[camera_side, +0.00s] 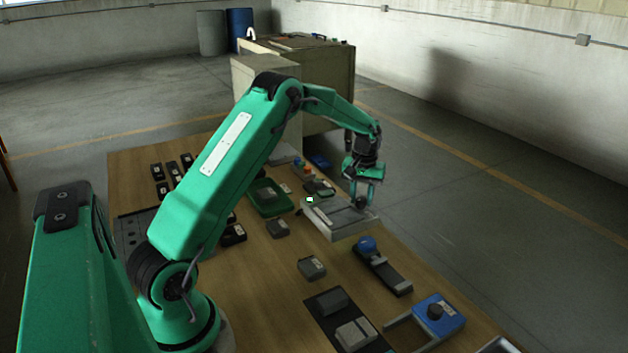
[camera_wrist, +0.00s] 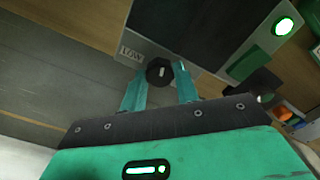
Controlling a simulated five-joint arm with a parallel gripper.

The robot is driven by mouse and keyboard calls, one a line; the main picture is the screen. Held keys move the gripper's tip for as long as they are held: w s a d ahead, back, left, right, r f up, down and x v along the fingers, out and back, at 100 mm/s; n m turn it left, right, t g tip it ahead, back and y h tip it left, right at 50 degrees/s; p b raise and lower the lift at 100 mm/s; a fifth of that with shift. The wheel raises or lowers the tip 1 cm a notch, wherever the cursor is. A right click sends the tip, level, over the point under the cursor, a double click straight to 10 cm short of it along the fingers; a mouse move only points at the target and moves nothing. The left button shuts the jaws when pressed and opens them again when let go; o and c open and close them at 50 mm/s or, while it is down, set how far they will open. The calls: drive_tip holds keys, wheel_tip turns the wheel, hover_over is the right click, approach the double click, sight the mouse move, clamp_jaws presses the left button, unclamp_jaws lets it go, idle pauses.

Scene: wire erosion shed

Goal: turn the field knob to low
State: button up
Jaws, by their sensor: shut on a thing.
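The field knob (camera_wrist: 160,72) is black and faceted, with a short white mark on its face. It sits at the edge of a grey panel (camera_wrist: 148,46), beside a white label (camera_wrist: 131,52) that seems to read LOW. My gripper (camera_wrist: 160,76) has its two teal fingers on either side of the knob, shut on it. In the side view my gripper (camera_side: 364,194) points down at the far right corner of the pale panel (camera_side: 328,232), and the knob (camera_side: 360,203) shows dark between the fingers. Where the white mark points is hard to tell.
A lit green-white lamp (camera_wrist: 284,26) is on the panel. In the side view, a lever unit with a blue knob (camera_side: 367,244) and a blue box with a black knob (camera_side: 447,316) stand nearer. A green tray (camera_side: 270,208) lies left of the panel.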

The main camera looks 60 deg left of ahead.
sight(361, 199)
drive_tip(key=shift+r, duration=0.1)
idle(0.3)
drive_tip(key=o, duration=0.7)
drive_tip(key=shift+r, duration=3.9)
